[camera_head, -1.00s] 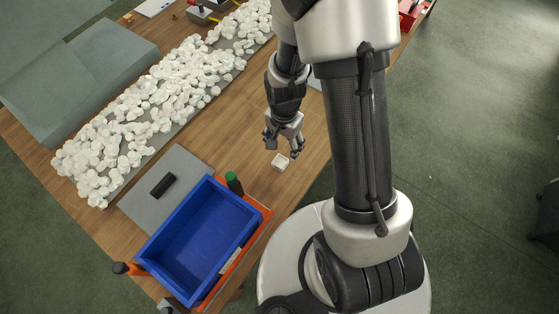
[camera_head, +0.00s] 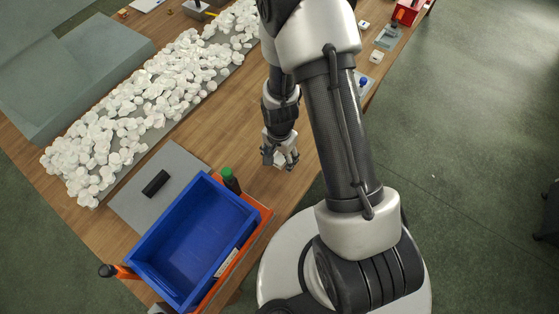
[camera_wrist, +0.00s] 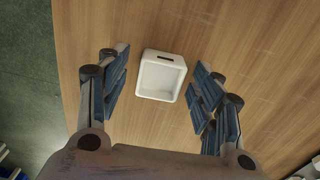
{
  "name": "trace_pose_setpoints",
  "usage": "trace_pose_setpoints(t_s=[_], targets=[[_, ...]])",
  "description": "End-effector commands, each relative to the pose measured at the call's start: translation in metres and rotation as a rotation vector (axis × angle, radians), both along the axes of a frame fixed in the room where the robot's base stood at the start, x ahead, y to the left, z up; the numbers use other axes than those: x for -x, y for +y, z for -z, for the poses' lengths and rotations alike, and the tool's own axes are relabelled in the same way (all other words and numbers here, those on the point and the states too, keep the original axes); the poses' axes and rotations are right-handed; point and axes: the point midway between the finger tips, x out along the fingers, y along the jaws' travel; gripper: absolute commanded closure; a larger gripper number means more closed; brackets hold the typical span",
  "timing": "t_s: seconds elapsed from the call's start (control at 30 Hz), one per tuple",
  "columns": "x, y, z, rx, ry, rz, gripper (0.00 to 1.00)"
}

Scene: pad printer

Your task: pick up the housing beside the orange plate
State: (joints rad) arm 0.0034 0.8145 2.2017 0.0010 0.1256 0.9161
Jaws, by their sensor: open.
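The housing (camera_wrist: 161,76) is a small white open box lying on the wooden table, its open side up, with a dark slot in one wall in the wrist view. My gripper (camera_wrist: 160,85) is open, with one finger on either side of the housing and a gap to each. In the head view my gripper (camera_head: 280,164) is low over the table and mostly covers the housing (camera_head: 281,158). The orange plate (camera_head: 258,228) lies under and beside the blue bin, nearer the table's front end than the housing.
A blue bin (camera_head: 160,246) stands on the orange plate, with a green-capped bottle (camera_head: 230,179) at its corner. A black block (camera_head: 156,183) lies on a grey mat (camera_head: 180,160). Many white pieces (camera_head: 150,100) cover a strip on the left. Bare wood surrounds the housing.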

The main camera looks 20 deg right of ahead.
Motion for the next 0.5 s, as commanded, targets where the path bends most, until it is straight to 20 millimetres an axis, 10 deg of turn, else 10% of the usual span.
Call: trace_pose_setpoints(t_s=[0.5], targets=[[-0.0001, 0.0000, -0.0016, 0.000, 0.000, 0.000, 0.67]])
